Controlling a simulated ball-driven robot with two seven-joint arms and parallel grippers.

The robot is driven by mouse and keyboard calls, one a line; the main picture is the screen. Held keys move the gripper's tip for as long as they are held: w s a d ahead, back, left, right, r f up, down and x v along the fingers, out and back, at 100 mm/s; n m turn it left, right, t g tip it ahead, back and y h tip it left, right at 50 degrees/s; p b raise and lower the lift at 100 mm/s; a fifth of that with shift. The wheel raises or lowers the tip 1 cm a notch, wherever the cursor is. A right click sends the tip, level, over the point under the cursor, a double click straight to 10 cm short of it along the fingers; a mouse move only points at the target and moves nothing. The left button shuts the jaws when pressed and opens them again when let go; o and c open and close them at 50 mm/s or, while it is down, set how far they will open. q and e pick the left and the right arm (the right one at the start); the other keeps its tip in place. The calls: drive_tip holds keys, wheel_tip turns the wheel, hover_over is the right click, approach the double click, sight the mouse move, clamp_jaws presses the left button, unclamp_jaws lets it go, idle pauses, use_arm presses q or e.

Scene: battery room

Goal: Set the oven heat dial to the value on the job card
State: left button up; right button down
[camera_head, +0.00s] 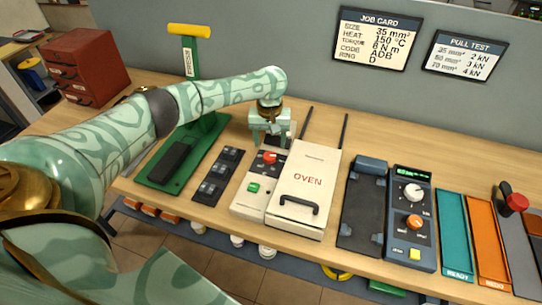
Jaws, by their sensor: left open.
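The white oven (322,165) stands on the bench with its lid down and a black handle at the front. The red heat dial (270,158) is on the control panel at its left, above a green button (253,188). My left gripper (271,143) is open and points down just behind the dial in the picture. I cannot tell whether it touches the dial, and the dial's setting is too small to read. The job card (377,38) on the back wall reads heat 150 °C. My right gripper is out of view.
A green lever press (186,155) and a dark switch block (219,178) stand left of the oven. A dark plate (361,215) and a tester with knobs (411,225) stand to the right, then coloured trays (455,235). Two thin dark rods rise behind the oven.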

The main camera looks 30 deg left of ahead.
sight(269, 155)
use_arm(q)
wheel_tip(269, 155, down, 5)
drive_tip(key=shift+f+b, duration=0.15)
drive_tip(key=shift+b, duration=0.7)
drive_tip(key=shift+s, duration=0.1)
drive_tip(key=shift+c, duration=0.3)
